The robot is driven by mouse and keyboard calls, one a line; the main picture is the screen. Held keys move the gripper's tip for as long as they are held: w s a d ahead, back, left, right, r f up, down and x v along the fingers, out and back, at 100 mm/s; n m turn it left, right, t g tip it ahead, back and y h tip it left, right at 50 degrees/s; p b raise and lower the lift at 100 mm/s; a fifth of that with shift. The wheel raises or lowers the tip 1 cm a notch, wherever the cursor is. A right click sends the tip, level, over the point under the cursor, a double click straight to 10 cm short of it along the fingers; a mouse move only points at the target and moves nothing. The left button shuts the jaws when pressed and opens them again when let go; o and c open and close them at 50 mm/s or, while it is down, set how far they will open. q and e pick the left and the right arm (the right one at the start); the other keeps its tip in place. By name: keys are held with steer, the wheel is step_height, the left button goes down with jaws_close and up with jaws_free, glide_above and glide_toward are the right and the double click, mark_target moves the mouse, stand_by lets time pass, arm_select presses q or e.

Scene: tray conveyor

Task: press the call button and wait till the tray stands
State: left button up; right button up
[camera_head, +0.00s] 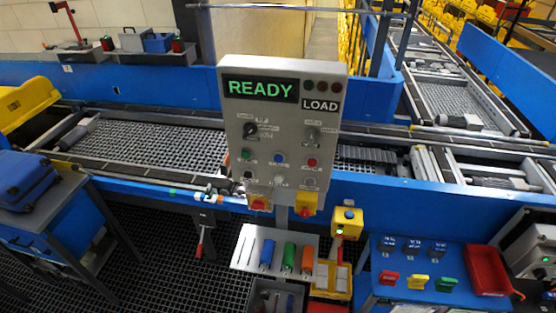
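A grey control panel (282,140) stands upright in the middle of the view, in front of the conveyor. Its display (259,89) reads READY in green, and a sign beside it reads LOAD (320,105). The panel bears a green button (247,154), a blue button (279,158), a red button (312,162) and knobs. A yellow box (346,222) with a blue button on top stands lower right of the panel. I cannot tell which one is the call button. The conveyor (160,143) runs behind the panel, which hides part of it. Neither of my grippers is in view.
A blue table (390,270) with coloured blocks and a red bin (487,270) is at the lower right. A grey rack (250,262) holds coloured cylinders below the panel. Dark grating covers the floor.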

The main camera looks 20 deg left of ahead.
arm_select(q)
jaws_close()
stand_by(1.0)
